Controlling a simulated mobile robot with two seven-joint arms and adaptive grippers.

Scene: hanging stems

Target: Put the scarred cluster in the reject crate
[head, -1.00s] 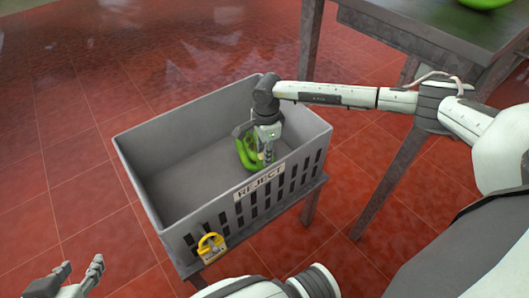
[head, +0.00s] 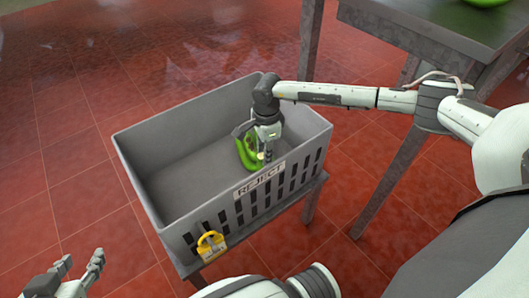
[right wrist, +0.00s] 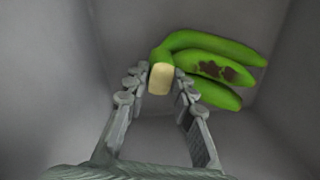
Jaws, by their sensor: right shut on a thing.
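The scarred cluster is a bunch of green bananas (head: 246,152) with a brown blotch, which shows in the right wrist view (right wrist: 222,70). It is inside the grey reject crate (head: 205,207), toward its right end. My right gripper (head: 264,153) reaches down into the crate. In the right wrist view its fingers (right wrist: 160,76) are shut on the pale cut stem end of the cluster. Whether the cluster touches the crate floor I cannot tell. My left gripper (head: 80,268) is open and empty at the lower left, outside the crate.
A dark table (head: 440,30) with another green thing (head: 487,2) is at the upper right. The rest of the crate is empty.

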